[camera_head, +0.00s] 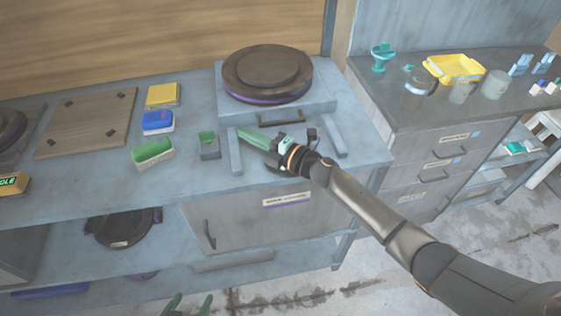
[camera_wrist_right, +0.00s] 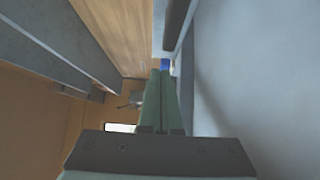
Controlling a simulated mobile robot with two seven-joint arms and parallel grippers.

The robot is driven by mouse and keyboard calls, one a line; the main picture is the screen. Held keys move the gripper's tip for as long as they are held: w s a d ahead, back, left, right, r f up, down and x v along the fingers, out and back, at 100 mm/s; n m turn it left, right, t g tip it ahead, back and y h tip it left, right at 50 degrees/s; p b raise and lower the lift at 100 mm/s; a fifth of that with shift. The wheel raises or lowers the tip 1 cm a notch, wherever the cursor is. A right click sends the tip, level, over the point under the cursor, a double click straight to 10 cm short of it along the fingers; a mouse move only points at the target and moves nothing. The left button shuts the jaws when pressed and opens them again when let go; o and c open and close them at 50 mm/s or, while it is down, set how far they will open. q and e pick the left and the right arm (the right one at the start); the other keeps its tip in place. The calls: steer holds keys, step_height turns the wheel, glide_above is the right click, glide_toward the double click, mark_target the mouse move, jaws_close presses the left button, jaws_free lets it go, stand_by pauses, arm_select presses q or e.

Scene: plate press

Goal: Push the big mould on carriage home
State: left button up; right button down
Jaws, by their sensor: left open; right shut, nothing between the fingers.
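The big mould (camera_head: 267,75), a round dark-brown disc with a purple band, lies flat on the blue-grey carriage (camera_head: 318,103) at the back of the bench. A dark bar handle (camera_head: 281,117) is on the carriage's front. My right gripper (camera_head: 243,131) is shut and empty in front of the carriage, its green fingers pointing left between two raised rails. Its shut fingers (camera_wrist_right: 167,78) also show in the right wrist view. I cannot tell if they touch anything. My left gripper (camera_head: 188,304) is open and empty at the bottom edge, mostly out of frame.
A side counter (camera_head: 395,100) with a yellow tray (camera_head: 454,81) stands right.

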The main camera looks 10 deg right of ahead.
steer(key=shift+v, duration=1.25)
arm_select(q)
steer(key=shift+r, duration=0.1)
arm_select(e)
steer(key=v, duration=0.7)
steer(key=shift+s+d+f, duration=0.1)
steer(key=shift+s+d, duration=0.1)
steer(key=shift+s, duration=0.1)
